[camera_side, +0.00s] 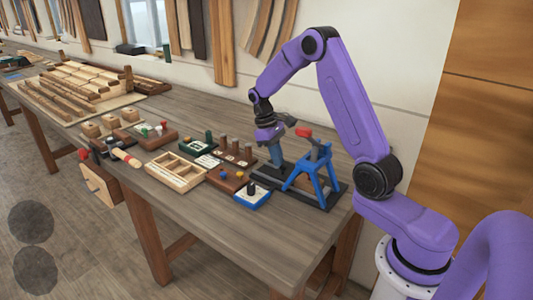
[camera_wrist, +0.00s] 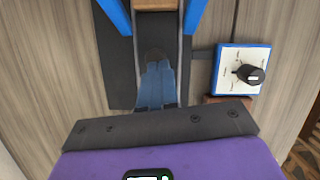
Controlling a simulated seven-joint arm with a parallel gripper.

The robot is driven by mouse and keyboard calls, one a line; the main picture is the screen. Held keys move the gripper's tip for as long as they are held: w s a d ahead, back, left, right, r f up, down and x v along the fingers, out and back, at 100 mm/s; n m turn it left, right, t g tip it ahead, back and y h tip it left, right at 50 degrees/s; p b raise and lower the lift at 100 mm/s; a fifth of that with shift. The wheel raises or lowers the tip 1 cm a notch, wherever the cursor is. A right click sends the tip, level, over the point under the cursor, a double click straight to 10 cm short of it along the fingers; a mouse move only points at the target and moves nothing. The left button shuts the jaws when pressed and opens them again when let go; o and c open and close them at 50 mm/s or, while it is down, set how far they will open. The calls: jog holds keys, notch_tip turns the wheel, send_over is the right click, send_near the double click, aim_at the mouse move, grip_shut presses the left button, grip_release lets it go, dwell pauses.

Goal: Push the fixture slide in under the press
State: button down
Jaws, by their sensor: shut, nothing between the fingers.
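The press (camera_side: 318,182) has a blue frame and a red-handled lever, and stands on a dark base plate (camera_wrist: 118,62) at the right end of the bench. Two of its blue legs (camera_wrist: 194,14) show at the top of the wrist view. A light wooden piece (camera_wrist: 155,5), perhaps part of the fixture slide, lies between those legs, and grey rails run toward me. My gripper (camera_side: 277,163) is shut and empty, pointing down over the rails in front of the press. In the wrist view its blue fingertips (camera_wrist: 154,66) meet a dark brown piece; I cannot tell whether they touch.
A blue-edged box with a black knob (camera_wrist: 250,74) stands right of the rails in the wrist view. A wooden compartment tray (camera_side: 174,172), a screwdriver-like tool (camera_side: 126,158) and several small fixtures lie further left.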

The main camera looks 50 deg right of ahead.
jog(key=shift+w+a, duration=0.1)
jog(key=shift+w, duration=0.55)
jog(key=w, duration=0.1)
jog(key=w+r, duration=0.1)
jog(key=w, duration=0.1)
jog(key=shift+a+r, duration=0.1)
jog(key=shift+a, duration=0.1)
jog(key=shift+w+d+f+v, duration=0.25)
jog(key=shift+w+v, duration=0.55)
jog(key=shift+v, duration=4.1)
jog(key=x, duration=0.9)
jog(key=shift+a+f, duration=0.1)
jog(key=shift+f, duration=0.1)
jog(key=shift+s+f, duration=0.2)
jog(key=shift+s, duration=0.4)
jog(key=shift+s+f, duration=0.25)
jog(key=shift+s, duration=0.35)
jog(key=shift+s+d+f, duration=0.1)
jog(key=shift+s+d, duration=0.05)
jog(key=shift+s, duration=0.3)
jog(key=shift+s+d+f, duration=0.1)
jog(key=shift+s+d, duration=0.05)
jog(key=shift+s, duration=0.25)
